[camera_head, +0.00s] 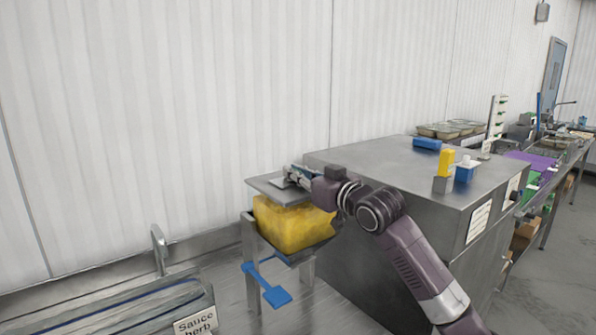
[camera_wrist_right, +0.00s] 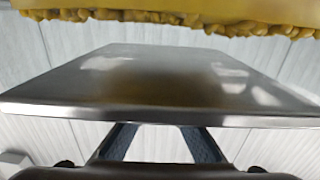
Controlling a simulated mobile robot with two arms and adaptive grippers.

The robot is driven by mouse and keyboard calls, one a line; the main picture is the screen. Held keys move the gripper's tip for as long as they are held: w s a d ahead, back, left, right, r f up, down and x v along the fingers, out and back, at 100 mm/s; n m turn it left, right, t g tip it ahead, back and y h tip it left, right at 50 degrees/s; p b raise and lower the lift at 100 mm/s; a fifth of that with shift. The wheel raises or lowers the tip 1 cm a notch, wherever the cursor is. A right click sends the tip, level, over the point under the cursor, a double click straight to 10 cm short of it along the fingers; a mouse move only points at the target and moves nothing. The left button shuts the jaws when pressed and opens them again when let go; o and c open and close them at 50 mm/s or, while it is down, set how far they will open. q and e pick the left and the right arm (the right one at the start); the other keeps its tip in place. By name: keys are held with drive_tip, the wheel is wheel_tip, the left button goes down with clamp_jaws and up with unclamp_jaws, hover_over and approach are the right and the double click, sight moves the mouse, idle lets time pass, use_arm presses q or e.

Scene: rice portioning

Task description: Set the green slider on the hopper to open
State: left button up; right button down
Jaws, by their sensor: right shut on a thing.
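The hopper (camera_head: 290,224) stands left of centre in the head view, with a yellow mass showing in it and a flat grey metal plate (camera_head: 272,187) over its top. My right gripper (camera_head: 292,177) is at the plate and shut on it. In the right wrist view the plate (camera_wrist_right: 160,85) spreads out ahead of the fingers, and the yellow mass (camera_wrist_right: 170,17) shows along the top edge. A blue slider-like handle (camera_head: 276,296) sticks out below the hopper. I see no green slider. My left gripper is not in view.
A large steel cabinet (camera_head: 370,170) stands right of the hopper, with a yellow item (camera_head: 446,162) and blue items on top. A steel basin (camera_head: 110,315) with a tap (camera_head: 158,250) and a sauce label lies at lower left. A long worktable with trays runs off to the right.

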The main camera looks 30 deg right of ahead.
drive_tip(key=shift+a+f, duration=0.1)
drive_tip(key=shift+a, duration=0.05)
drive_tip(key=c, duration=2.4)
unclamp_jaws()
drive_tip(key=o, duration=0.3)
drive_tip(key=shift+o, duration=0.6)
drive_tip(key=shift+a, duration=0.3)
drive_tip(key=shift+s+d, duration=0.2)
drive_tip(key=shift+d, duration=0.15)
drive_tip(key=shift+s, duration=0.35)
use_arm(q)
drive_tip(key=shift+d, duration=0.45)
use_arm(e)
drive_tip(key=s, duration=1.1)
drive_tip(key=shift+d, duration=0.2)
